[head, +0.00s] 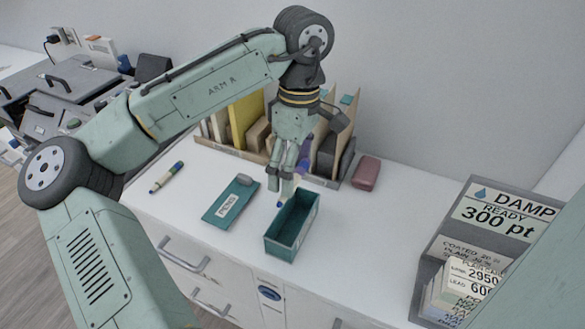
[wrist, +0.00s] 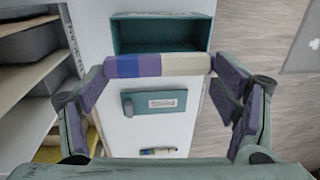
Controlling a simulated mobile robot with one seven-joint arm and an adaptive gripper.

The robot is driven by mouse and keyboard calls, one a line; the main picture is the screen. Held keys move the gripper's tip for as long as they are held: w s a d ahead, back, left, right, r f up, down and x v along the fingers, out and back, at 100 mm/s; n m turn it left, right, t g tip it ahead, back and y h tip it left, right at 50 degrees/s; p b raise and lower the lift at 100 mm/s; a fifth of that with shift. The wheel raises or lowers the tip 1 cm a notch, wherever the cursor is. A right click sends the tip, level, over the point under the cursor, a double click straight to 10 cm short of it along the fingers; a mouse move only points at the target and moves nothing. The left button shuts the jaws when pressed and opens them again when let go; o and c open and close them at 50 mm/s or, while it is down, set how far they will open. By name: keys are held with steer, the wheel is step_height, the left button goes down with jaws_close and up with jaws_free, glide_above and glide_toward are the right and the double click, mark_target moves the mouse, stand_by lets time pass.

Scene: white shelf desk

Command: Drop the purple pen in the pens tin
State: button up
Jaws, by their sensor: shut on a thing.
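My gripper (head: 281,188) is shut on the purple pen, just behind and left of the open tin in the head view. The pen (wrist: 160,65) has a cream barrel with purple and blue bands and lies crosswise between the finger pads in the wrist view. In the head view only its blue end (head: 280,204) shows clearly below the fingers. The pens tin (head: 273,245) is an open teal box on the white desk, seemingly empty; it also shows in the wrist view (wrist: 120,35), beyond the pen. Its labelled teal lid (head: 222,211) lies flat beside it.
A grey card box (head: 445,240) stands at the right.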

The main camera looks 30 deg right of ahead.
steer(key=shift+r+p, duration=0.15)
steer(key=shift+p, duration=0.45)
step_height(320, 180, down, 8)
steer(key=b, duration=0.2)
steer(key=shift+b, duration=0.3)
stand_by(0.4)
steer(key=o, duration=1)
steer(key=shift+c, duration=0.2)
steer(key=shift+r, duration=0.2)
steer(key=r, duration=0.7)
steer(key=d+r, duration=0.1)
steer(key=r, duration=0.3)
steer(key=shift+w+r, duration=0.3)
steer(key=shift+r, duration=0.05)
